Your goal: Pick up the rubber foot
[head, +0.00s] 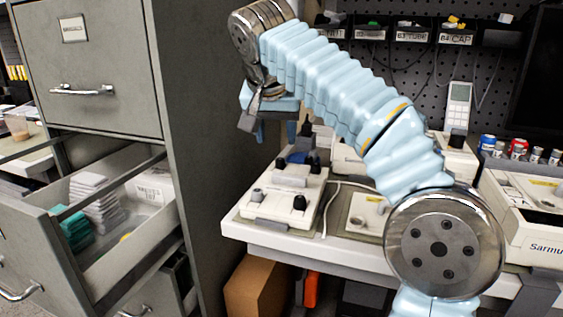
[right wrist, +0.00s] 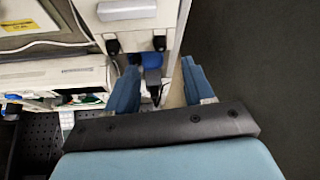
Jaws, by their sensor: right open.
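My right gripper (head: 275,131) hangs above the left end of the white bench, its blue fingers pointing down. In the right wrist view my right gripper (right wrist: 159,66) is open, its two blue fingers spread apart. A small dark piece (right wrist: 152,82) shows between the fingers, below a blue part (right wrist: 152,60); I cannot tell whether it is the rubber foot. It does not appear gripped. Black stubby parts (head: 299,202) stand on a pale pump unit (head: 283,210) below the gripper; similar black parts (right wrist: 158,43) show in the wrist view. My left gripper is not in view.
A tall grey cabinet (head: 195,120) stands left of the bench, with an open drawer (head: 130,268) holding white and teal packs. More pump units (head: 530,205) crowd the bench (head: 262,238). A pegboard with small labelled bins (head: 411,36) is behind. A cardboard box (head: 257,285) sits below.

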